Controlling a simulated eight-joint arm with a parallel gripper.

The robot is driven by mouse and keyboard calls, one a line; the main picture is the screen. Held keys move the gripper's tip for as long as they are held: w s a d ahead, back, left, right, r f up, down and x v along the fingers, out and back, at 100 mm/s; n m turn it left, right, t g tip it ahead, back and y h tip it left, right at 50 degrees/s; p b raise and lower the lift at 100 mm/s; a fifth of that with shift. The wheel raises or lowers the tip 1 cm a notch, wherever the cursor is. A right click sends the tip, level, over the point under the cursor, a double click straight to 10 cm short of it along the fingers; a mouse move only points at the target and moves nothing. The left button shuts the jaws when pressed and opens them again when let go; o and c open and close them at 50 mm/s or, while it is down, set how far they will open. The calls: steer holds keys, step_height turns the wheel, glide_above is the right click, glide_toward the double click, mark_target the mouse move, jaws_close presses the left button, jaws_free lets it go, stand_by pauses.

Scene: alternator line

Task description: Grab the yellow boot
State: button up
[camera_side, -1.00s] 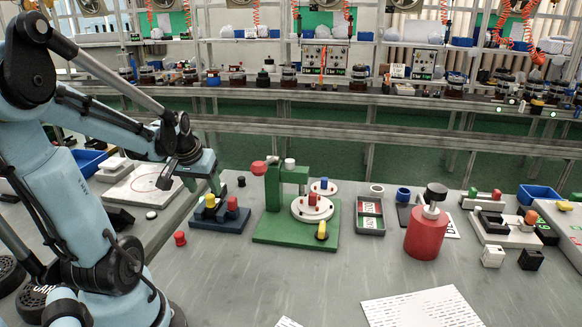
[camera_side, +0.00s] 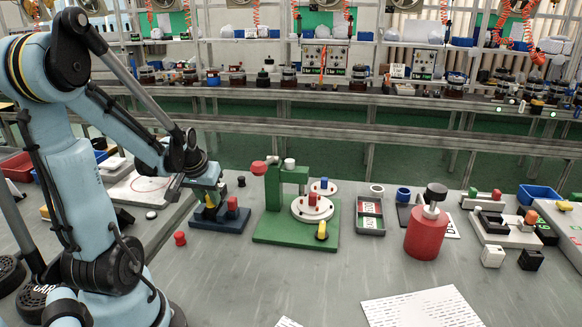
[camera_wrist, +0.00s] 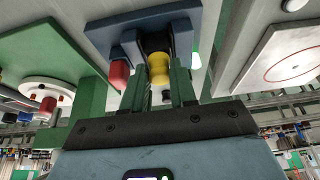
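The yellow boot (camera_side: 210,201) stands in a dark blue holder (camera_side: 213,224) on the bench, beside a red boot (camera_side: 232,203). In the wrist view the yellow boot (camera_wrist: 160,68) shows between the two green fingers of my gripper (camera_wrist: 161,72), near their tips. The fingers look apart, one on each side of the boot, with a narrow gap. The red boot (camera_wrist: 119,73) is just left of the left finger. In the side view my gripper (camera_side: 209,191) is directly over the yellow boot and partly hides it.
A loose red piece (camera_side: 180,238) lies in front of the holder. A green press (camera_side: 272,188) with a round white plate stands just right. A white board with a red circle (camera_side: 125,190) is at left. Clear bench lies in front.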

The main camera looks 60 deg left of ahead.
jaws_close()
steer(key=shift+r, duration=0.15)
